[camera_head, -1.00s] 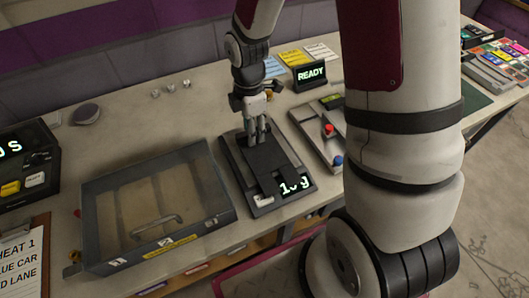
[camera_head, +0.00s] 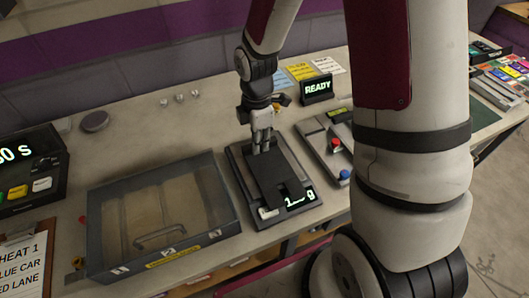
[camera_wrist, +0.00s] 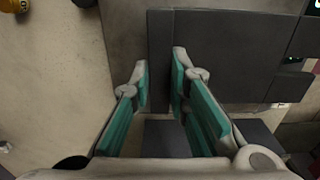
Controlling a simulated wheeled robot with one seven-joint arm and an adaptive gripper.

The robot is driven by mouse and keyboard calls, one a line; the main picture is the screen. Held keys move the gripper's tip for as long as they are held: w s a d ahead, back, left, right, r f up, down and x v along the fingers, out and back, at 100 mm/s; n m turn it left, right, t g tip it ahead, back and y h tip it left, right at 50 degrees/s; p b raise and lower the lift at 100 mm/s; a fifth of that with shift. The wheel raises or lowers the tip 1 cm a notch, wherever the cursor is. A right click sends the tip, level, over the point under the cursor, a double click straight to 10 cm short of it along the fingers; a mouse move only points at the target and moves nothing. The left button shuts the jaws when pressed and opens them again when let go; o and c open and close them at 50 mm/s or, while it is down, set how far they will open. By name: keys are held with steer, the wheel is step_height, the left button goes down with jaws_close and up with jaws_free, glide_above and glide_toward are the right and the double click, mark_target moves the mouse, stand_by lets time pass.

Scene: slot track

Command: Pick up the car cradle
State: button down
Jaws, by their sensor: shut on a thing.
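The car cradle looks to be the dark flat block (camera_head: 272,176) lying on a dark scale (camera_head: 233,166) with a lit readout at its near end. It also fills the upper middle of the wrist view as a dark plate (camera_wrist: 228,50). My gripper (camera_head: 262,147) points down at the block's far end. In the wrist view my gripper (camera_wrist: 160,78) has its teal-padded fingers on both sides of the block's raised dark edge strip, shut on it. I see no clear gap between block and scale. Part of the readout is hidden by the block.
A timer box (camera_head: 30,165) and clipboard (camera_head: 28,250) are far left.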

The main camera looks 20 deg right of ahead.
steer(key=shift+r, duration=0.4)
steer(key=r+p, duration=0.1)
steer(key=r, duration=0.1)
steer(key=s+r+p, duration=0.1)
steer(key=p, duration=0.1)
steer(key=shift+s+d+r, duration=0.1)
steer(key=shift+d+r, duration=0.05)
steer(key=shift+r, duration=0.2)
steer(key=s+d+p, duration=0.3)
steer(key=s+p, duration=0.1)
steer(key=s, duration=0.2)
steer(key=s+d+r+p, duration=0.1)
steer(key=s+d+p, duration=0.2)
steer(key=s, duration=0.4)
steer(key=shift+s+p, duration=0.2)
steer(key=shift+p, duration=0.5)
